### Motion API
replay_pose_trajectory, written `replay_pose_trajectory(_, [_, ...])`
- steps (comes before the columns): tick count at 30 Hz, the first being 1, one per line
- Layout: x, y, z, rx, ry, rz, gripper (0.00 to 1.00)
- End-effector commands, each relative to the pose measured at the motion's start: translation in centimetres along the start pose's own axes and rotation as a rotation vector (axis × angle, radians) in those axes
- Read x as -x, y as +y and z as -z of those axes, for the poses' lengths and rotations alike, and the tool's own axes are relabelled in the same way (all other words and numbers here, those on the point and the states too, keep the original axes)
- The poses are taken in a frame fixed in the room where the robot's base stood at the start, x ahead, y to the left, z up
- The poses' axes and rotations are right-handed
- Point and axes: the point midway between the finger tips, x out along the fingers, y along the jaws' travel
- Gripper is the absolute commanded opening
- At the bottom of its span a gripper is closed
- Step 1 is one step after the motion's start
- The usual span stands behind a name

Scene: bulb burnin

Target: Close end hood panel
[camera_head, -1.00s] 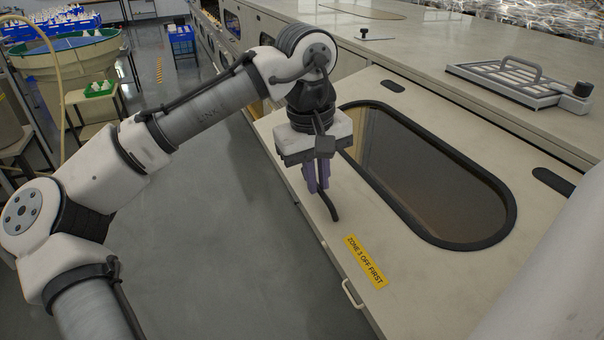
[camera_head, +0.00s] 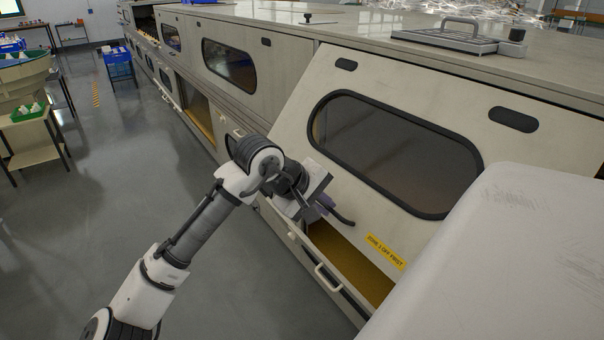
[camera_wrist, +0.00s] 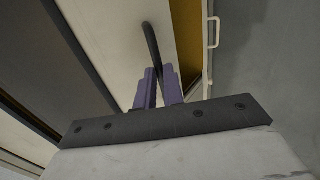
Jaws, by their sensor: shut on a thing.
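The hood panel (camera_head: 300,120) is a pale sheet with an oval dark-framed window (camera_head: 390,150) and a yellow label reading "ZONE 3 OFF FIRST" (camera_head: 385,251). It slopes down toward the aisle and stands partly open, with a yellow-brown gap (camera_head: 350,262) under its lower edge. My gripper (camera_head: 322,206) is at the panel's lower left edge, its purple fingers shut on the black curved handle (camera_head: 344,218). In the wrist view the fingers (camera_wrist: 158,88) close around the base of the handle (camera_wrist: 151,45). The grip itself is partly hidden by the fingers.
A white bar handle (camera_head: 328,280) sits on the lower cabinet front below the gap. A grey slotted rack with a handle (camera_head: 450,36) lies on the machine top. The grey aisle floor (camera_head: 120,200) at left is clear.

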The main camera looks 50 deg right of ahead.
Motion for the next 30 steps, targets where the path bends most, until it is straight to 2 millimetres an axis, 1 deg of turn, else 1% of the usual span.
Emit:
replay_pose_trajectory(1, [-2.5,-0.5,-0.3,0.004,-0.013,-0.041,0.00])
replay_pose_trajectory(3, [-4.7,-0.2,-0.3,0.005,-0.014,-0.103,0.00])
replay_pose_trajectory(9, [-10.8,1.3,-0.4,0.006,-0.015,-0.274,0.00])
replay_pose_trajectory(15, [-16.0,3.5,-0.5,0.004,-0.013,-0.429,0.00])
replay_pose_trajectory(18, [-18.1,4.7,-0.4,0.003,-0.011,-0.494,0.00])
replay_pose_trajectory(21, [-19.8,5.8,-0.4,0.002,-0.010,-0.551,0.00])
replay_pose_trajectory(24, [-21.0,6.7,-0.3,0.002,-0.008,-0.594,0.00])
replay_pose_trajectory(30, [-22.4,8.0,-0.3,0.001,-0.008,-0.650,0.00])
